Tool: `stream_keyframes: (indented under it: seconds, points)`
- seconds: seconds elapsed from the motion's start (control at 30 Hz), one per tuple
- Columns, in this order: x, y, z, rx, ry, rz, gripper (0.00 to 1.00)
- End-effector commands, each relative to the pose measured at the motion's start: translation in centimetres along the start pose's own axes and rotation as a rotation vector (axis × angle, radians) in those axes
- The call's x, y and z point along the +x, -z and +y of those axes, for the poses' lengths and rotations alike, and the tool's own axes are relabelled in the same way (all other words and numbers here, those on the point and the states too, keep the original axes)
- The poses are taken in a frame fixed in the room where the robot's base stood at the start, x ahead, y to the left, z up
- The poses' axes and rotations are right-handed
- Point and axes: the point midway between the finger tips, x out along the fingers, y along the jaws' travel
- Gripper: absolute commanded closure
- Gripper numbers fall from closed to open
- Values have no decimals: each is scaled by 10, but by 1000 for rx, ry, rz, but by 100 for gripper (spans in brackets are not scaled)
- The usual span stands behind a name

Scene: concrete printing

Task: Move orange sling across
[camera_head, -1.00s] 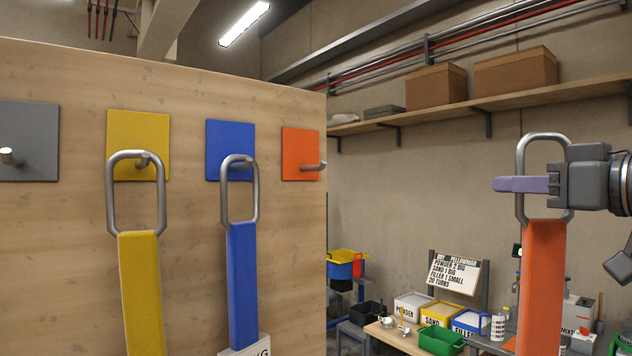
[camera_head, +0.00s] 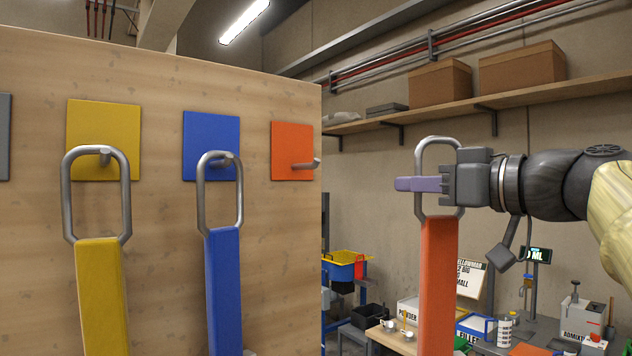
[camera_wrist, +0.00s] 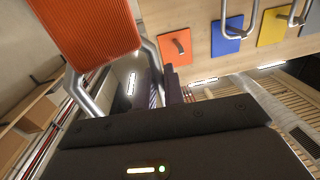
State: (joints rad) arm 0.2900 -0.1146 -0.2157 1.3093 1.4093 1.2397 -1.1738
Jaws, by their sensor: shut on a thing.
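The orange sling (camera_head: 438,285) hangs upright below its metal ring (camera_head: 422,165). My gripper (camera_head: 420,184) is shut on the ring, its purple fingers crossing it from the right. The sling is in the air, right of the wooden board and apart from it. The orange plate (camera_head: 288,140) on the board has a bare peg (camera_head: 306,165). In the wrist view the orange strap (camera_wrist: 90,28) and its ring (camera_wrist: 152,62) are close at the upper left, and the orange plate (camera_wrist: 174,47) shows at the upper middle.
A blue sling (camera_head: 224,290) hangs from the peg on the blue plate (camera_head: 203,130). A yellow sling (camera_head: 101,295) hangs from the yellow plate's peg. The wooden board (camera_head: 280,240) ends left of my gripper. A workbench (camera_head: 400,343) with bins stands behind, below a wall shelf.

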Motion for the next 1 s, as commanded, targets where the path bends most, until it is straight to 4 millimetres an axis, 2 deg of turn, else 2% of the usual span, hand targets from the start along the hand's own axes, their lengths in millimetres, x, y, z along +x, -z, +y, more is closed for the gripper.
stream_keyframes:
  seconds: [0.47, 0.67, 0.83, 1.0]
  points:
    - [5, 1, -4, -2, 20, 0, 100]
    - [29, 1, -20, -4, 113, -9, 100]
    - [58, 2, -43, -3, 257, -15, 100]
    - [78, 3, -66, -1, 398, -10, 100]
